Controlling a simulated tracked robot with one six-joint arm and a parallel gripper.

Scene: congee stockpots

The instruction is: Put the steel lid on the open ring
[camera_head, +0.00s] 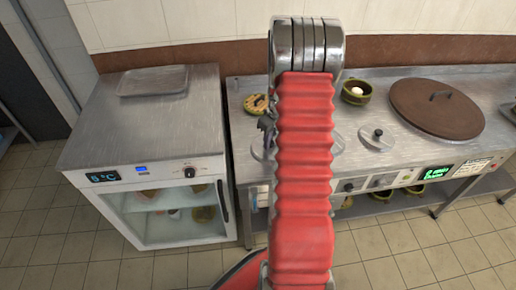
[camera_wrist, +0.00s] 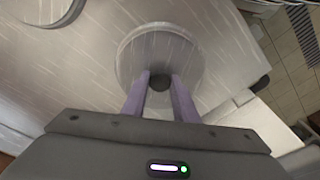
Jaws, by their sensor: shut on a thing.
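The steel lid (camera_wrist: 160,42) is a round, brushed disc with a dark knob, in the middle of the wrist view. My gripper (camera_wrist: 159,82) has its two purple fingers shut on the knob. In the head view, my gripper (camera_head: 268,124) shows at the left edge of my red arm, above the counter's left part; the lid is mostly hidden there. Whether the lid touches the counter I cannot tell. A ring with a grey rim (camera_wrist: 70,14), cut off at the upper left of the wrist view, is apart from the lid. My arm hides most of that area in the head view.
Another small lid with a dark knob (camera_head: 377,140) lies right of my arm. A big brown lid (camera_head: 420,105) and a green bowl (camera_head: 356,93) stand further right and back. A glass-fronted cabinet (camera_head: 145,160) with a tray (camera_head: 153,81) on top stands left.

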